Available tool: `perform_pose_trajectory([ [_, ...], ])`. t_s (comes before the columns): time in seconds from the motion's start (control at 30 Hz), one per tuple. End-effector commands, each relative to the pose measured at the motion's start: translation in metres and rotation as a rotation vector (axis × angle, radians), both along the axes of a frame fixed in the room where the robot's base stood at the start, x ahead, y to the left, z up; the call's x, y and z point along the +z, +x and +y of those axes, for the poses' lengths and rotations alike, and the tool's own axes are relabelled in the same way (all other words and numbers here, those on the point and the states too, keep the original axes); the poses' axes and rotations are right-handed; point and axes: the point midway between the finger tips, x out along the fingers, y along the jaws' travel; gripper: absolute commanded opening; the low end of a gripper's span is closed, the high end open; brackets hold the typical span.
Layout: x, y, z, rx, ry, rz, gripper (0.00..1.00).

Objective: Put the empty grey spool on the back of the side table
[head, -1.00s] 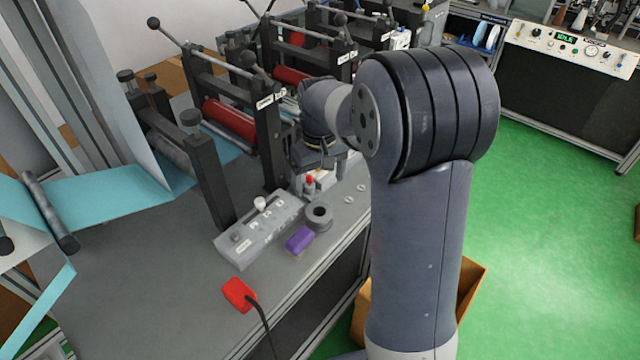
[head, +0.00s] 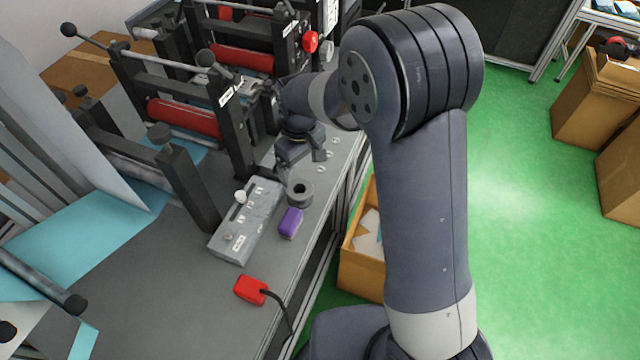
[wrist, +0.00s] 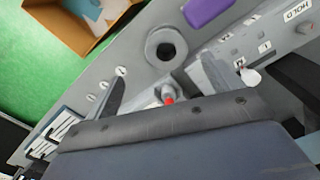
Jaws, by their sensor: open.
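The grey spool (head: 300,192) is a short dark ring with a hole in its top. It stands upright on the grey machine bench (head: 190,310), beside a purple block. In the wrist view the spool (wrist: 165,48) lies beyond the fingertips, hole towards the camera. My gripper (head: 306,158) is just behind the spool in the head view, low over the bench. Its two fingers are apart in the wrist view (wrist: 160,84), with no spool between them. I cannot pick out the side table for certain.
The purple block (head: 291,223) and a grey control box (head: 245,222) with a white knob are close to the spool. A red-tipped item (wrist: 168,97) shows near my fingers. A red switch (head: 250,290) with a cable lies nearer. A cardboard box (head: 362,265) stands on the floor.

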Motion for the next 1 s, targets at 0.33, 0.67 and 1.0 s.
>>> perform_pose_trajectory([
  [0.33, -0.028, -0.002, 0.005, 0.014, -0.001, 0.001, 0.86],
  [0.67, -0.06, -0.002, 0.006, 0.014, 0.0, 0.0, 0.86],
  [1.0, -0.1, -0.003, 0.016, 0.014, 0.0, 0.0, 0.86],
])
